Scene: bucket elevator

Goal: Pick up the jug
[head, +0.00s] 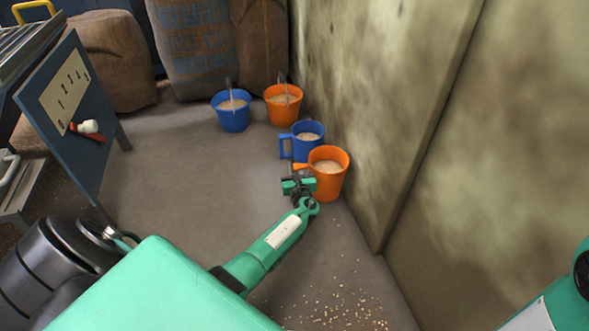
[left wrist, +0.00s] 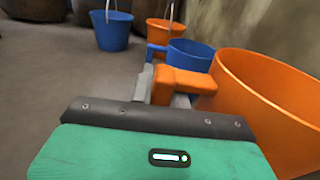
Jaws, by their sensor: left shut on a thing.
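An orange jug (head: 329,174) with pale grain in it stands upright on the floor by the wall. My left gripper (head: 299,184) is at its left side, shut on the jug's handle. In the left wrist view the orange handle (left wrist: 184,79) sits between the fingers, and the jug's body (left wrist: 262,100) fills the right side. A blue jug (head: 306,139), also holding grain, stands just behind the orange one, its handle to the left. Part of my right arm shows at the lower right edge; its gripper is out of the picture.
A blue bucket (head: 232,110) and an orange bucket (head: 284,103) with grain stand farther back, before large sacks (head: 192,45). A wall (head: 375,90) rises close on the right. Spilled grain (head: 345,305) lies in front. A blue panel (head: 75,120) stands left; the floor between is clear.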

